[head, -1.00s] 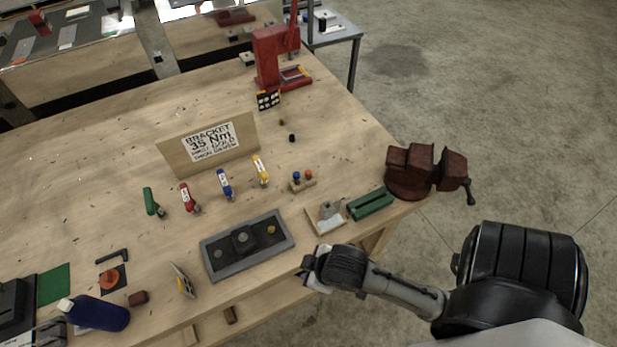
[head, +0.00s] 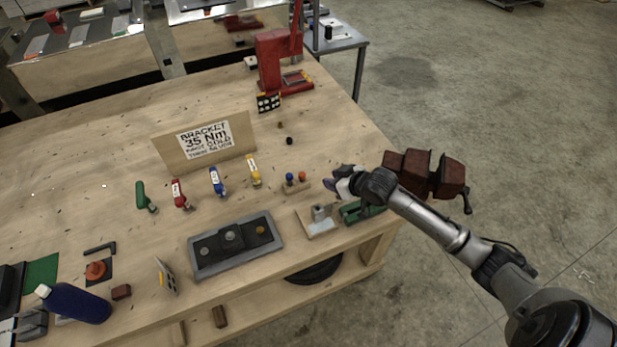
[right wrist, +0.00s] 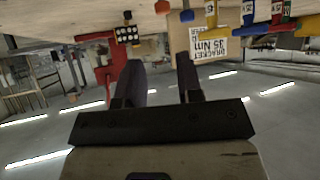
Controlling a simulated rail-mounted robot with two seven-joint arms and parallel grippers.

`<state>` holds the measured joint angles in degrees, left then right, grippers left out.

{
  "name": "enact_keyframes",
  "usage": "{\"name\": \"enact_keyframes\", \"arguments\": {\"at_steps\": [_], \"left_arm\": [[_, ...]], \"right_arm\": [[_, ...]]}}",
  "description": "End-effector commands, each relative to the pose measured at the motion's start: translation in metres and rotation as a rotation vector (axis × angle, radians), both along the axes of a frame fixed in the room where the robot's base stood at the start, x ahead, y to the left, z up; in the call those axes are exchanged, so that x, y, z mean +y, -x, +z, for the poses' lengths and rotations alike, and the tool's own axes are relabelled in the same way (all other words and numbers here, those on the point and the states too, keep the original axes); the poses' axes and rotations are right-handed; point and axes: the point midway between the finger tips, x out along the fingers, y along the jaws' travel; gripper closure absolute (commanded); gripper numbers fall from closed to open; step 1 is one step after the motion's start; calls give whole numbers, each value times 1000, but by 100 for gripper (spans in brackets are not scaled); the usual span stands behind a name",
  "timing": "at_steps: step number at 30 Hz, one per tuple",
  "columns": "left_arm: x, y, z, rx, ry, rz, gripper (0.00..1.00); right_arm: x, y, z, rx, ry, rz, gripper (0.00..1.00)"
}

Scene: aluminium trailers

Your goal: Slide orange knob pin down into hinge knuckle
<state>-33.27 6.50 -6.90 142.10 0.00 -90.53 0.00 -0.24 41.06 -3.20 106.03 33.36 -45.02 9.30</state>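The orange knob pin (head: 302,176) stands beside a blue knob pin (head: 289,177) in a small wooden block (head: 297,188) near the right side of the bench. The grey hinge knuckle (head: 319,212) stands upright on a wooden plate (head: 323,228) in front of that block. My right gripper (head: 338,178) is in the air just right of the orange knob, apart from it. In the right wrist view, which is upside down, its two fingers (right wrist: 160,65) are spread with nothing between them; an orange knob (right wrist: 162,6) shows at the top edge. My left gripper is not in view.
A green fixture (head: 360,212) and a dark red vise (head: 425,173) lie partly behind my right arm. A grey tray (head: 236,256) stands left of the hinge plate. The bracket sign (head: 205,142) and several coloured-handled tools stand behind it.

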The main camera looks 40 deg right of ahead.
Motion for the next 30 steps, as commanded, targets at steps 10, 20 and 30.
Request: {"name": "enact_keyframes", "arguments": {"at_steps": [10, 20, 30], "left_arm": [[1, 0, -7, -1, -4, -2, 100], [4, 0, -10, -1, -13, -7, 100], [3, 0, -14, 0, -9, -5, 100]], "right_arm": [[6, -46, -30, -9, -15, -8, 67], [8, -69, -46, -6, -12, -7, 67], [13, -99, -63, -6, -13, -7, 67]]}}
